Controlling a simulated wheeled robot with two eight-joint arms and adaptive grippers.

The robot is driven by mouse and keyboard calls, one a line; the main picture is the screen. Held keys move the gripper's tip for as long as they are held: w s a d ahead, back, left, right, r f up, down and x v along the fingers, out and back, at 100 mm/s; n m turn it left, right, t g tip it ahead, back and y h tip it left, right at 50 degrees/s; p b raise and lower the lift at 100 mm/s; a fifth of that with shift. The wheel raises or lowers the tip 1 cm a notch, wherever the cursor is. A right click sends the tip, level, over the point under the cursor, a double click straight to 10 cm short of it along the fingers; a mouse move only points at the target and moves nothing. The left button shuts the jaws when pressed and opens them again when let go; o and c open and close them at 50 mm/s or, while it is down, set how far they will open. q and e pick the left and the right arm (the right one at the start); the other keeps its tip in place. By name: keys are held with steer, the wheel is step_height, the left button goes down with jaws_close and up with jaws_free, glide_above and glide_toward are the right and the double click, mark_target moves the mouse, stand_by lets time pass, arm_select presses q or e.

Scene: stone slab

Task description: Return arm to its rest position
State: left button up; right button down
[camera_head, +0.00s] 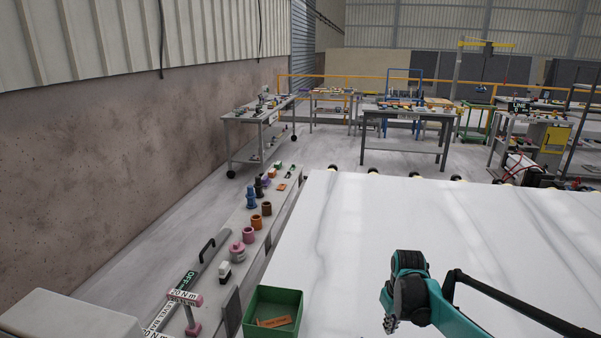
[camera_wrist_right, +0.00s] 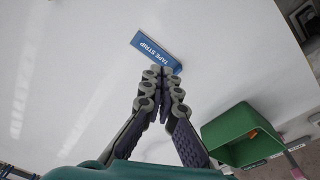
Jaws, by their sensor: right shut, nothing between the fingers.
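My right arm (camera_head: 440,300) reaches over the white stone slab (camera_head: 340,230) from the lower right in the head view. My right gripper (camera_head: 391,323) points down, its tips near the bottom edge of that view. In the right wrist view the two fingers of the gripper (camera_wrist_right: 161,74) are together, with nothing between them. A blue block labelled "TAPE STRIP" (camera_wrist_right: 150,48) lies on the slab just beyond the fingertips. I cannot make out this block in the head view. My left gripper is not in view.
A green bin (camera_head: 252,318) with an orange labelled piece (camera_head: 274,322) inside stands at the slab's left edge; the bin also shows in the wrist view (camera_wrist_right: 228,126). A narrow bench (camera_head: 262,207) left of the slab holds several small parts. Most of the slab is bare.

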steer(key=s+a+r+m+t, duration=0.1)
steer(key=s+a+r+t, duration=0.25)
steer(key=s+r, duration=0.6)
steer(key=s+a+f+m+t, duration=0.2)
steer(key=s+a, duration=0.1)
steer(key=s, duration=1)
steer(key=shift+s+a+f, duration=0.15)
steer(key=shift+s+a, duration=0.1)
steer(key=shift+t, duration=0.25)
